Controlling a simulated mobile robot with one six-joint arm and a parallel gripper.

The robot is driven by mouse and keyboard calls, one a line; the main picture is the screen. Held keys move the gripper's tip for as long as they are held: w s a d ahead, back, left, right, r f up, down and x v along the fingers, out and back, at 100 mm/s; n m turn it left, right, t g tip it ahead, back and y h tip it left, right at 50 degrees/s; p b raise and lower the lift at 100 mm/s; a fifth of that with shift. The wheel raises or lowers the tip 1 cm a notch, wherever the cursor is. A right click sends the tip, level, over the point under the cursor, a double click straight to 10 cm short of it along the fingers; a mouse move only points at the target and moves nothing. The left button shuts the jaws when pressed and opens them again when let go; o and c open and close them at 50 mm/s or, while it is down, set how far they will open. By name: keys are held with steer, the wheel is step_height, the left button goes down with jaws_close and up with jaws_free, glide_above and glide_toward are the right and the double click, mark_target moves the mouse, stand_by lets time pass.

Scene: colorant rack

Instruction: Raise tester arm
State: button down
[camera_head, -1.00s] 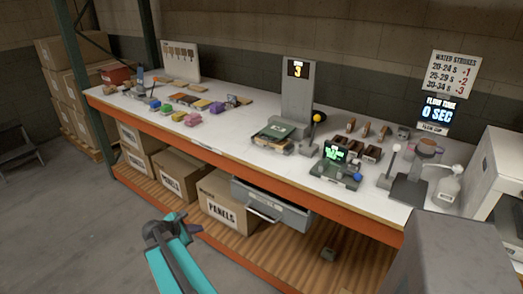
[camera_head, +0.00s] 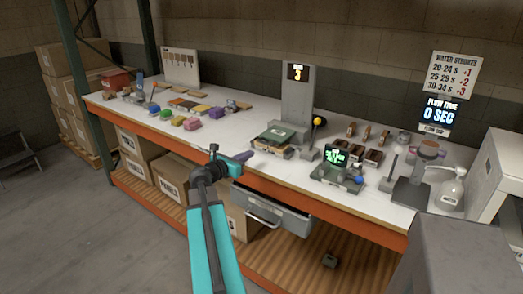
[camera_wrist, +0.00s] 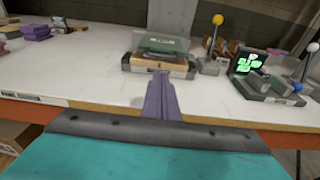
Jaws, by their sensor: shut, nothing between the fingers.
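A grey tester unit with a lit green screen (camera_head: 335,155) stands on the bench and has a blue knob (camera_head: 360,180) at its right side. In the wrist view the green screen (camera_wrist: 248,62) and blue knob (camera_wrist: 297,87) are at the right. A lever with a yellow ball (camera_head: 317,121) stands upright just left of and behind the screen; its yellow ball (camera_wrist: 218,20) also shows in the wrist view. I cannot tell which of these is the tester arm. My gripper (camera_head: 243,157) is shut and empty, by the bench's front edge, left of the tester. Its purple fingers (camera_wrist: 160,86) point toward a green-topped box.
The green-topped box (camera_head: 279,135) sits before a tall grey stand (camera_head: 297,95) with a "3" display. Coloured blocks (camera_head: 194,124) lie at the left. A grey drawer (camera_head: 275,217) hangs under the bench.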

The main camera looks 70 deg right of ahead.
steer(key=shift+d, duration=0.1)
steer(key=shift+p+x, duration=0.9)
steer(key=shift+x, duration=4)
steer(key=shift+w+r, duration=0.1)
steer(key=shift+r, duration=0.05)
